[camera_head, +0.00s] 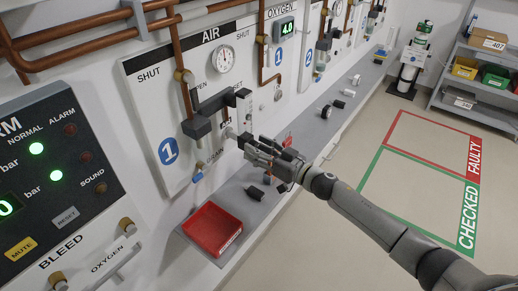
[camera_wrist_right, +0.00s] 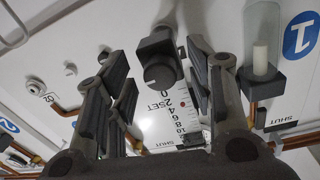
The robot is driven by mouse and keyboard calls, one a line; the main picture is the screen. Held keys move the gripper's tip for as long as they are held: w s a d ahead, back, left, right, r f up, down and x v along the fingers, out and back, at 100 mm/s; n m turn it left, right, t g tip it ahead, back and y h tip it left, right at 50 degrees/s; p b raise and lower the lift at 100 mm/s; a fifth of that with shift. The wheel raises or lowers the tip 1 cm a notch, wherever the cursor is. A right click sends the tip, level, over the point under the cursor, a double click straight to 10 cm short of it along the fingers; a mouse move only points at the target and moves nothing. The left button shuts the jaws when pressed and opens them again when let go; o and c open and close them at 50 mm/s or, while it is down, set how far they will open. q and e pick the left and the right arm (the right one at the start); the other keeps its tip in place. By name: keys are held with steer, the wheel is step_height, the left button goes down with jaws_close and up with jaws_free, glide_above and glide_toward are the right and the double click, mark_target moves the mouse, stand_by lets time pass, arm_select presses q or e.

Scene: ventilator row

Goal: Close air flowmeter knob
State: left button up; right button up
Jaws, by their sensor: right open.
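The air flowmeter knob (camera_wrist_right: 160,72) is a dark round knob at the end of the flowmeter's numbered scale (camera_wrist_right: 180,110) in the right wrist view. In the head view the flowmeter (camera_head: 243,106) stands upright on the AIR panel, and my right gripper hides much of its lower end. My right gripper (camera_head: 250,143) is open, close in front of the flowmeter's lower end. In the right wrist view its fingers (camera_wrist_right: 158,95) show on both sides, with the knob between and beyond them. I cannot tell whether they touch it. My left gripper is not in view.
A dark block (camera_head: 197,128) with a clear bowl is left of the flowmeter, close to my gripper. A red tray (camera_head: 212,229) and small dark fittings lie on the grey ledge (camera_head: 190,233) below. A gauge (camera_head: 222,59) and copper pipes are above.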

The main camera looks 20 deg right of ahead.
steer(key=c, duration=1)
steer(key=shift+c, duration=0.2)
steer(key=shift+n, duration=0.3)
steer(key=shift+w+d+n+y+b, duration=0.2)
steer(key=shift+n+b, duration=1.15)
steer(key=shift+n, duration=3)
steer(key=shift+s+a+n+y+b, duration=0.1)
steer(key=shift+n+y+b, duration=0.3)
steer(key=shift+n+b, duration=2.45)
steer(key=n+p, duration=0.3)
steer(key=o, duration=1)
